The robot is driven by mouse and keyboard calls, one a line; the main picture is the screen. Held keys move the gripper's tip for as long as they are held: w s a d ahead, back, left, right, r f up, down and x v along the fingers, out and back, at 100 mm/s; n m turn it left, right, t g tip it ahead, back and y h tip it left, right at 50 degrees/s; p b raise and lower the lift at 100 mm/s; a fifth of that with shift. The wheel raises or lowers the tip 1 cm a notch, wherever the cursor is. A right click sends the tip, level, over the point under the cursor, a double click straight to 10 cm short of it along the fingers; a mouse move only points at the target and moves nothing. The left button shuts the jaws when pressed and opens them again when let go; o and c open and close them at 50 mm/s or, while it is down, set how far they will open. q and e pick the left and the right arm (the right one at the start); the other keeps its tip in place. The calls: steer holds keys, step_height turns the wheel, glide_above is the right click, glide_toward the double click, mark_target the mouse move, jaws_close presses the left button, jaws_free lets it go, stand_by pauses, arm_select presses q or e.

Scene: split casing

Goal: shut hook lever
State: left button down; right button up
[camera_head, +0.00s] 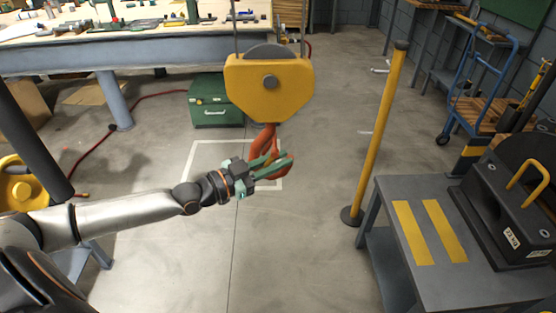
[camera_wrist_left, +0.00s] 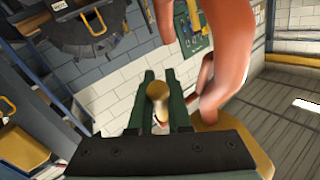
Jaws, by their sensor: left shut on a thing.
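An orange-red hook (camera_head: 284,171) hangs below a yellow hook block (camera_head: 240,88). It also shows close up in the left wrist view (camera_wrist_left: 228,45). My left gripper (camera_head: 273,162) has its green fingers at the hook, overlapping its opening in the head view. In the wrist view the fingers of this gripper (camera_wrist_left: 158,92) are close together around a rounded brass-coloured end (camera_wrist_left: 157,90), which looks like the hook lever's knob. The rest of the lever is mostly hidden, so its angle to the hook is unclear. My right gripper is not in view.
A grey bench (camera_head: 385,187) with yellow stripes holds a dark weight (camera_head: 505,222) with a yellow handle at the right. A green toolbox (camera_head: 212,112) is behind the hook. The floor beneath is clear.

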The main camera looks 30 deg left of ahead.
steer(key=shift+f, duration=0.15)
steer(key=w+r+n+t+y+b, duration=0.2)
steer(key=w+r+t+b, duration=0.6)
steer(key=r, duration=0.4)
arm_select(q)
steer(key=shift+w+d+r+n+t+y+b, duration=0.25)
steer(key=shift+d+r+n+t+y+b, duration=0.3)
steer(key=shift+n+t, duration=1.4)
steer(key=shift+w+d+r+n+t+y+b, duration=0.35)
steer(key=shift+n+t+y, duration=0.45)
steer(key=shift+n+t, duration=1.15)
steer(key=shift+w+d+r+n+t+y+b, duration=0.25)
steer(key=shift+n+t+y+b, duration=0.35)
steer(key=shift+n+t, duration=1.3)
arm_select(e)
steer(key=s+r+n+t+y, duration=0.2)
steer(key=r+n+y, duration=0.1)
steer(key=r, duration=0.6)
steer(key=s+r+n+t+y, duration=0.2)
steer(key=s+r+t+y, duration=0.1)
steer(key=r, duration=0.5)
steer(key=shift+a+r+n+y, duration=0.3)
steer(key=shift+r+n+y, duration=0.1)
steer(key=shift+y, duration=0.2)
arm_select(q)
steer(key=shift+s, duration=0.1)
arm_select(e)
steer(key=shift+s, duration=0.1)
